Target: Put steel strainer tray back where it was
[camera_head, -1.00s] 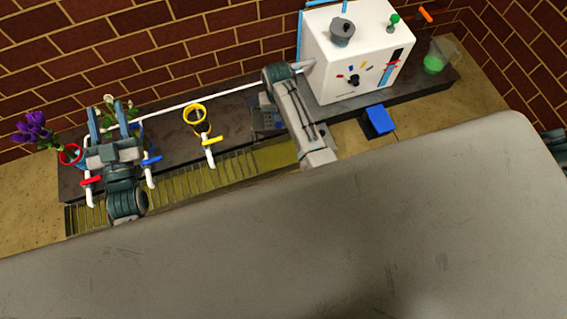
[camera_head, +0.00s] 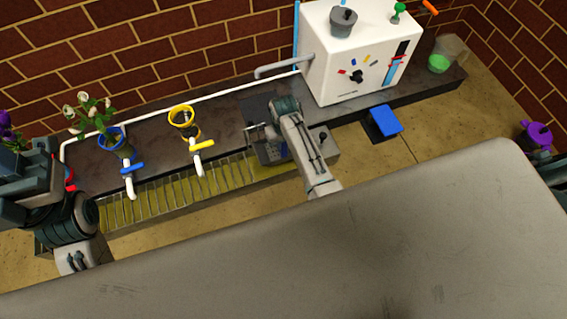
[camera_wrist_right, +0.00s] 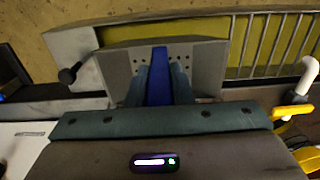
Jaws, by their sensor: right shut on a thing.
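The steel strainer tray (camera_wrist_right: 206,68), grey with small holes and a blue handle (camera_wrist_right: 158,75), lies over the yellow trough at the end of the grate in the right wrist view. My right gripper (camera_wrist_right: 158,92) is shut on it, with one finger on each side of the handle. In the head view the tray (camera_head: 271,153) is partly hidden by my right arm. Whether it rests on the trough or hovers just above it I cannot tell. My left gripper (camera_head: 50,160) is at the left edge, partly out of view; its fingers are unclear.
The slatted grate (camera_head: 190,187) runs left from the tray. A steel end block with a black knob (camera_wrist_right: 69,75) sits beside it. Yellow (camera_head: 183,118) and blue (camera_head: 110,140) funnels with taps stand left. A white box (camera_head: 360,60) stands at the back right.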

